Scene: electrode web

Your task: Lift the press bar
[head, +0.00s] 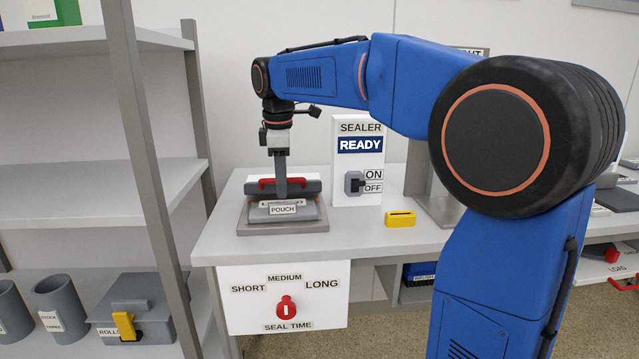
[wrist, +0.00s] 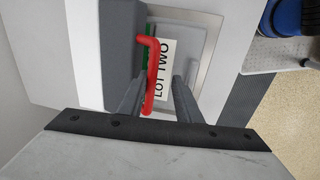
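The dark grey press bar (head: 312,187) with its red handle (head: 265,182) lies low across the sealer's grey base (head: 316,227). A pouch labelled POUCH (head: 283,209) sits at the front of the base. My gripper (head: 281,193) points down at the handle and hides its middle in the head view. In the wrist view the fingers (wrist: 160,92) are apart, with the red handle (wrist: 152,70) between them, closer to the left finger. Clear space shows beside the right finger. A LOT TWO label (wrist: 162,75) shows behind the handle.
The sealer panel (head: 358,125) reads READY, with an ON/OFF switch (head: 354,183) to the right of the press. A yellow block (head: 400,219) lies on the bench. A grey shelf rack (head: 150,150) stands close on the left.

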